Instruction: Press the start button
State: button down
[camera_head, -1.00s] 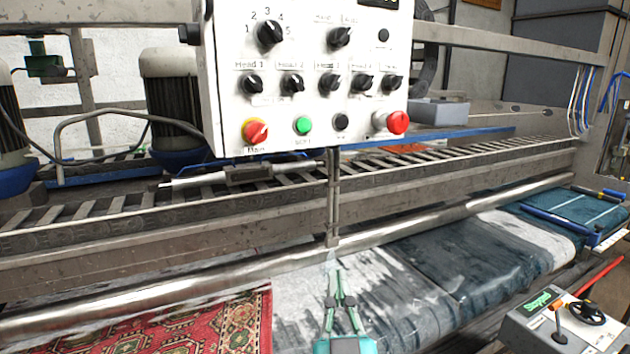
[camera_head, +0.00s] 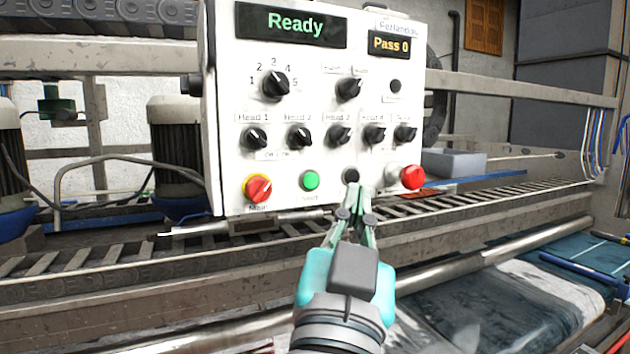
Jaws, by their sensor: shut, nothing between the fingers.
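The start button is the green round button (camera_head: 310,181) in the bottom row of the white control panel (camera_head: 225,110). It sits between the red-and-yellow main switch (camera_head: 258,188) and a black button (camera_head: 351,176). The label under it is too blurred to read surely. My gripper (camera_head: 354,190) is shut and empty, its fingertips pointing up at the panel. In the picture the tips are right of the green button and just below the black button, partly overlapping it. I cannot tell whether they touch the panel.
A red mushroom button (camera_head: 412,177) is close to the right of my fingertips. Black knobs fill the rows above. The display (camera_head: 293,25) reads "Ready" and a smaller one (camera_head: 389,44) reads "Pass 0". A metal rail and chain track run below the panel.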

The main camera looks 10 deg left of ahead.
aim_at(311, 181)
jog(key=shift+w+a, duration=0.1)
jog(key=shift+w+a, duration=0.8)
jog(key=shift+w, duration=0.4)
jog(key=shift+w+a, duration=0.8)
jog(key=shift+w, duration=0.35)
jog(key=shift+w+a, duration=0.8)
jog(key=shift+w, duration=0.4)
jog(key=shift+w+a, duration=0.1)
jog(key=shift+w, duration=0.05)
jog(key=shift+w+a, duration=0.15)
jog(key=shift+w, duration=0.05)
